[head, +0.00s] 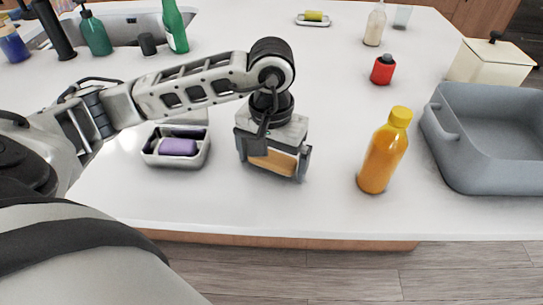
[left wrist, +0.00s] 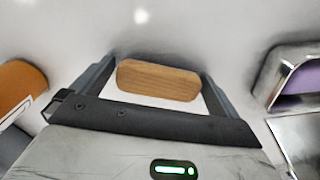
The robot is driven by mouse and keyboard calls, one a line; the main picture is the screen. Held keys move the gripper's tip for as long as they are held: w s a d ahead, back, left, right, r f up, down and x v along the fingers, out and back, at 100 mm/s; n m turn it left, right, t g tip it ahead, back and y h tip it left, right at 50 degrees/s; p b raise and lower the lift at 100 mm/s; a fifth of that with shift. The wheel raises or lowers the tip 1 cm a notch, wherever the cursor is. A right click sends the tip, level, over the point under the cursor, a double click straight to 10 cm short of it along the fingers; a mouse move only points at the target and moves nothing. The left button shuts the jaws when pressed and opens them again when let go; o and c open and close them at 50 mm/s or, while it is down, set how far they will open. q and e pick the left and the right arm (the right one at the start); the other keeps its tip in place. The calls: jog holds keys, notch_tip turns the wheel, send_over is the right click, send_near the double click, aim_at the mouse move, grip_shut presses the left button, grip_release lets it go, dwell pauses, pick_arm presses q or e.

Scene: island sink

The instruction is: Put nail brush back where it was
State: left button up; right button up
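The nail brush (head: 272,162), with a tan wooden back, sits between the two fingers of my left gripper (head: 272,168). In the left wrist view the wooden back (left wrist: 158,80) spans the gap, with a finger against each end, so the gripper looks shut on it. The brush is low over the white counter, near its front edge; I cannot tell whether its underside touches. Its bristles are hidden. An open metal box (head: 149,157) with a purple bar (head: 178,147) stands just left of the gripper. My right gripper is not in view.
An orange bottle (head: 384,155) stands right of the gripper, with a grey basin (head: 485,187) beyond. A red bottle (head: 383,70) and a green-yellow sponge on a dish (head: 313,18) are farther back. The sink and several bottles are back left. The middle counter is clear.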

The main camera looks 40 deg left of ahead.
aim_at(271, 159)
pick_arm(q)
jog(key=shift+r+p, duration=0.4)
jog(key=shift+p, duration=0.1)
jog(key=shift+r+b, duration=0.35)
jog(key=shift+r, duration=0.05)
notch_tip(271, 159, up, 11)
jog(key=shift+f, duration=0.1)
